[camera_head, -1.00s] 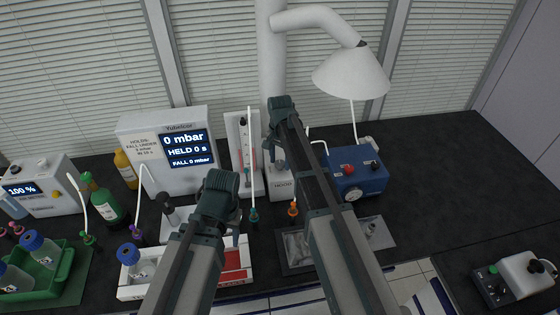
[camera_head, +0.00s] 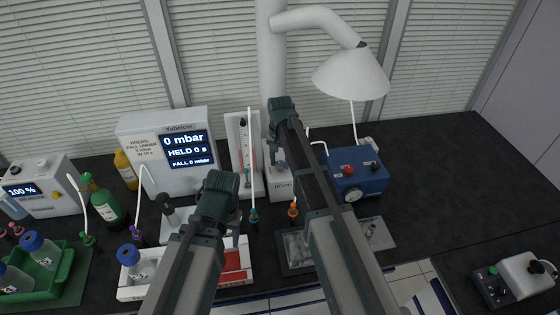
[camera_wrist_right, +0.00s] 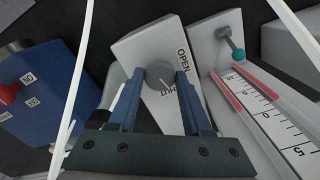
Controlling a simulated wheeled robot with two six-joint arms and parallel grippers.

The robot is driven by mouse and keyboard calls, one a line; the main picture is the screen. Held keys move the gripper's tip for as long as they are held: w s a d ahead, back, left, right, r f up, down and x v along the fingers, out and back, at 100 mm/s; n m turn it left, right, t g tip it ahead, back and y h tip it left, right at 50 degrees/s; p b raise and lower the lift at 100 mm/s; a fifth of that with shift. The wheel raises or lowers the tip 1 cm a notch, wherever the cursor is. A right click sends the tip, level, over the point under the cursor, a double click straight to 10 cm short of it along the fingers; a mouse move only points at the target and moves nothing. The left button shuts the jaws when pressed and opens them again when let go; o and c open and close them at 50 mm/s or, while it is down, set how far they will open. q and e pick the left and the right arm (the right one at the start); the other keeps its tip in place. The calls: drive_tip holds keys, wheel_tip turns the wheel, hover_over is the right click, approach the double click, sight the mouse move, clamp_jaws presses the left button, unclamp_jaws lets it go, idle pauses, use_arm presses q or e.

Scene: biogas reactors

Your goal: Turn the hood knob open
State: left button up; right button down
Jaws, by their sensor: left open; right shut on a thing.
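The hood knob (camera_wrist_right: 159,74) is a grey round knob on a white box (camera_head: 281,190) labelled HOOD, below the white vertical duct. The right wrist view shows the words OPEN and SHUT printed beside it, SHUT partly covered by a finger. I cannot tell surely which word its thin mark points to. My right gripper (camera_wrist_right: 160,78) is shut on the knob, a finger on each side; the head view shows it (camera_head: 279,160) at the box, hiding the knob. My left gripper (camera_head: 238,238) is open and empty above the red and white rack, well left of the knob.
A white stand with a red-marked scale tube (camera_head: 246,150) is just left of the hood box. A blue pump box (camera_head: 357,175) is to its right, with white tubing nearby. The white lamp-shaped hood (camera_head: 350,75) hangs above.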

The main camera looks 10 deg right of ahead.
sight(280, 164)
drive_tip(key=n, duration=0.6)
drive_tip(key=shift+n, duration=0.3)
drive_tip(key=n, duration=0.6)
idle(0.5)
drive_tip(key=shift+c, duration=1.7)
unclamp_jaws()
drive_tip(key=shift+r, duration=0.15)
wheel_tip(280, 164, up, 14)
drive_tip(key=p, duration=1.4)
drive_tip(key=shift+f, duration=0.2)
